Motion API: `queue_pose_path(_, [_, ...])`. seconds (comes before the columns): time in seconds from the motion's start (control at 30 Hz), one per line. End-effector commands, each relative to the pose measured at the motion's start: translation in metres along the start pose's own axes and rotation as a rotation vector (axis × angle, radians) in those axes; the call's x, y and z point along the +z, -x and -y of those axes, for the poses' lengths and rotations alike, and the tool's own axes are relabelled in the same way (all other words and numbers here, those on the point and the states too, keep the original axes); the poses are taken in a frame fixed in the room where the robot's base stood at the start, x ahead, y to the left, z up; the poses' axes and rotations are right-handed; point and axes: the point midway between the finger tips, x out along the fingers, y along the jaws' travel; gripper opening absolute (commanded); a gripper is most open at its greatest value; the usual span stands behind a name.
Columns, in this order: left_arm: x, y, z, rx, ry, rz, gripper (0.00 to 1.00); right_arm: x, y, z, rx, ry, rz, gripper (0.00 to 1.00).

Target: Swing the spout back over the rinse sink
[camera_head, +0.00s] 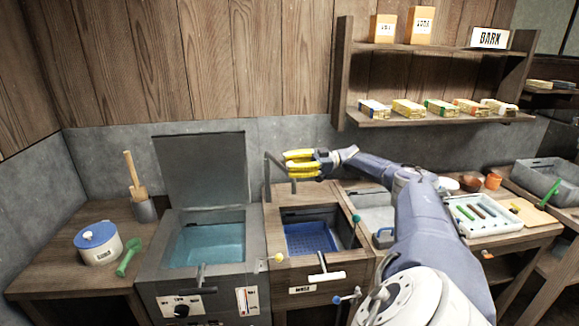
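The rinse sink (308,238) is a wooden-framed basin with a blue grid inside and a small label on its front. The spout (267,178) is a thin dark pipe rising at the sink's back left corner. Its upper part slants to the right, and a short end hangs near the sink's back edge. My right gripper (298,163) has yellow fingers and points left beside the spout's upper part. The fingers overlap the pipe in the picture; I cannot tell whether they touch it or how far apart they are. My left gripper is out of view.
A grey tank (197,278) with a raised lid stands left of the sink. A pot (98,245) and a green scoop (129,257) are on the left counter. A shelf (440,118) with boxes hangs above right. My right arm crosses the right-hand counter.

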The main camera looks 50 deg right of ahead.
Motion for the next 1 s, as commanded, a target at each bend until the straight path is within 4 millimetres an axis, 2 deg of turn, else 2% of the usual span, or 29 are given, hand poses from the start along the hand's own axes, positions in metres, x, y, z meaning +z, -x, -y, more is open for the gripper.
queue_pose_path(0.1, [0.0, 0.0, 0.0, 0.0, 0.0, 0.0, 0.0, 0.001, 0.0, 0.0, 0.0, -0.001, 0.002, 0.48])
queue_pose_path(0.43, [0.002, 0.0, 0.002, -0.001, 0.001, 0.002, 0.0, 0.002, 0.004, 0.0, 0.0, -0.001, 0.003, 0.48])
queue_pose_path(0.8, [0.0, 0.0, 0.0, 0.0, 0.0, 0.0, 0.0, 0.001, 0.049, 0.0, 0.003, 0.0, 0.003, 0.48])
queue_pose_path(1.0, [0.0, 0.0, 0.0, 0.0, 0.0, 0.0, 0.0, 0.001, 0.064, 0.0, 0.001, 0.001, 0.002, 0.48])
